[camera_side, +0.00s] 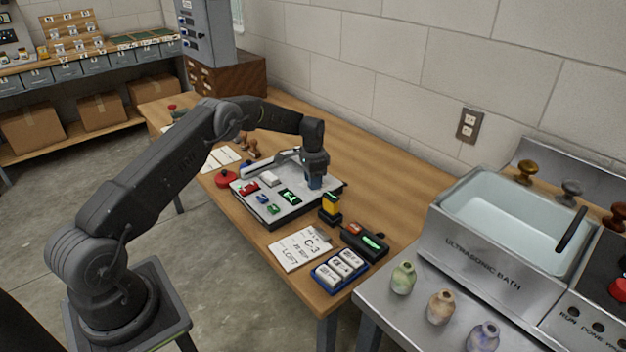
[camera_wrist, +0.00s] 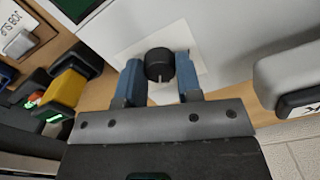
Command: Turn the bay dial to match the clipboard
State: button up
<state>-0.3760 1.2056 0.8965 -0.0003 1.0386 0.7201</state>
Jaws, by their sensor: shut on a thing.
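The bay dial, a black round knob (camera_wrist: 159,63) with a pale pointer mark, sits on a white square of the grey control panel (camera_side: 262,210). In the wrist view, the two blue fingers of my gripper (camera_wrist: 160,78) close on it from both sides. In the side view my gripper (camera_side: 315,182) points down at the panel's right end and hides the dial. A lit green display (camera_side: 290,197) is on the panel, too small to read. The clipboard with its white sheet (camera_side: 298,250) lies in front of the panel; "C-3" and "LOFT" are legible.
A yellow-and-black device (camera_side: 330,206) stands close to the panel's right corner. A black unit with a green display (camera_side: 366,242) and a blue tray of white blocks (camera_side: 341,270) lie nearby. A red round object (camera_side: 226,178) is at the panel's left. The ultrasonic bath (camera_side: 500,235) is further right.

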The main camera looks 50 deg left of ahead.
jog(key=n, duration=0.4)
jog(key=shift+n, duration=0.4)
jog(key=n, duration=0.3)
jog(key=shift+n, duration=0.3)
jog(key=n, duration=0.7)
jog(key=shift+f, duration=0.1)
jog(key=o, duration=0.9)
